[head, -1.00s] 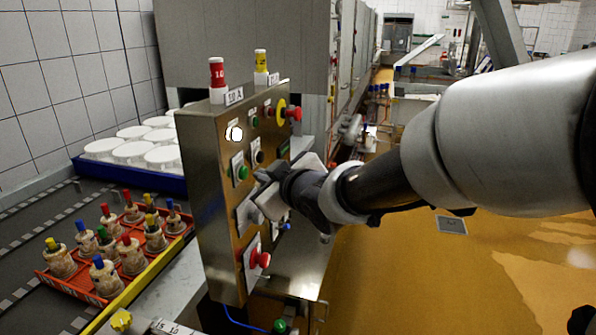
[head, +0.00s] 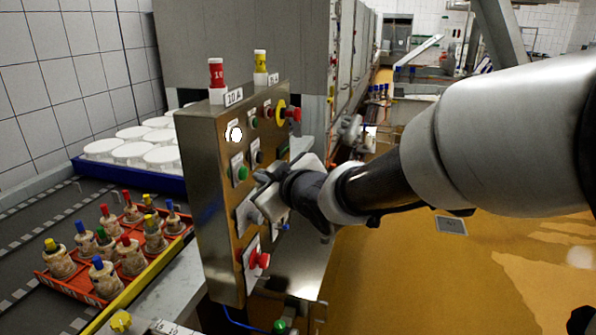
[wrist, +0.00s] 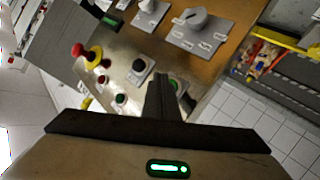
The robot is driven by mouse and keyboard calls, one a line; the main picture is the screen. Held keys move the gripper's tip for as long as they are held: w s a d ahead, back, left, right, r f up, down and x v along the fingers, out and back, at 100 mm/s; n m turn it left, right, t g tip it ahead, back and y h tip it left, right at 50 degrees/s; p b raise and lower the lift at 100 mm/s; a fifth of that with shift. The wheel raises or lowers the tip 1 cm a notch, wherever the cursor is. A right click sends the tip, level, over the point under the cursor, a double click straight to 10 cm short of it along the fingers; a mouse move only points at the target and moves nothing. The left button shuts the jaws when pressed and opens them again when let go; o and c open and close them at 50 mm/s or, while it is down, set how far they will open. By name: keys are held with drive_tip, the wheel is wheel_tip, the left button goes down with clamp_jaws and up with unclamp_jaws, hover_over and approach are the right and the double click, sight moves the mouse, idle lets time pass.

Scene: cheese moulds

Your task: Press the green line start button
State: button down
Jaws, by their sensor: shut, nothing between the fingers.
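A green button (head: 240,173) sits on a pale plate on the left part of the steel control panel (head: 212,215). In the wrist view a green button (wrist: 175,83) shows just beside the fingers and is partly hidden by them. My gripper (head: 262,177) is shut and empty, in front of the panel, a little right of the green button. In the wrist view my gripper (wrist: 163,80) points at the panel. I cannot tell whether the fingertips touch it. The button's lettering is not readable.
Near the gripper are a dark button (head: 257,157), a grey rotary switch (head: 247,214) and a red knob (head: 259,259). A red emergency button (head: 293,114) on yellow juts out above. Red and yellow capped posts stand on top. Open floor (head: 400,280) lies right.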

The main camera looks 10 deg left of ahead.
idle(0.7)
drive_tip(key=shift+a+b, duration=0.45)
